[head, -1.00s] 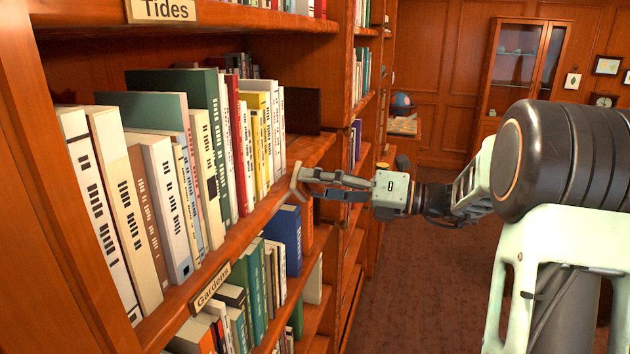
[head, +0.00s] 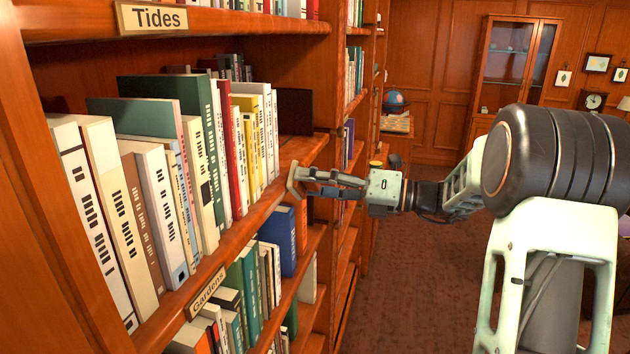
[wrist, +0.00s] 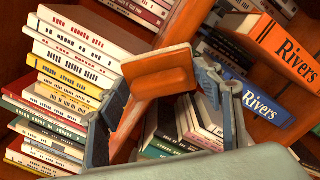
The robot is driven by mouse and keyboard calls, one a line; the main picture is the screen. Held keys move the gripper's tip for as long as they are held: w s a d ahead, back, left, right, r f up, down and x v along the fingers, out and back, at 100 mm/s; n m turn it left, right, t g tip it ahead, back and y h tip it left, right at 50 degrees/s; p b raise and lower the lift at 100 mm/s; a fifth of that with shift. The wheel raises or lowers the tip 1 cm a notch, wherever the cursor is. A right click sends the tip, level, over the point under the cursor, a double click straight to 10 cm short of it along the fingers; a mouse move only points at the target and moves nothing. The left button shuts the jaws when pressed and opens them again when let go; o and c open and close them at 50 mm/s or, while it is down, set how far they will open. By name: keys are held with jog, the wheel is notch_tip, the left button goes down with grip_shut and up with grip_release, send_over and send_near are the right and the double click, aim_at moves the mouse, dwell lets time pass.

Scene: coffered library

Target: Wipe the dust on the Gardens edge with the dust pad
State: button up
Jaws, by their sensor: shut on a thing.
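My gripper (head: 303,181) is shut on the dust pad (head: 293,179), a small tan block. The pad is at the front edge of the Gardens shelf (head: 240,236), towards its far end. In the wrist view the orange-brown pad (wrist: 158,74) sits between my gripper's fingers (wrist: 165,92), in front of the shelf edge (wrist: 130,122); I cannot tell whether it touches the wood. The Gardens label (head: 207,289) is on the nearer part of that edge. I cannot make out any dust.
Upright books (head: 160,190) fill the shelf behind the edge. More books, including a blue one (head: 279,242) and an orange Rivers book (wrist: 290,50), stand on the shelf below. The Tides label (head: 152,17) is on the shelf above. The floor (head: 410,290) right of the bookcase is open.

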jog(key=shift+s+a, duration=0.8)
jog(key=shift+s, duration=1.45)
jog(key=shift+s+a, duration=0.85)
jog(key=shift+s, duration=1.4)
jog(key=shift+s+a, duration=0.8)
jog(key=shift+s, duration=1.45)
jog(key=v, duration=0.6)
jog(key=shift+d, duration=0.15)
jog(key=v, duration=0.2)
jog(key=shift+s+d, duration=0.15)
jog(key=shift+d, duration=0.25)
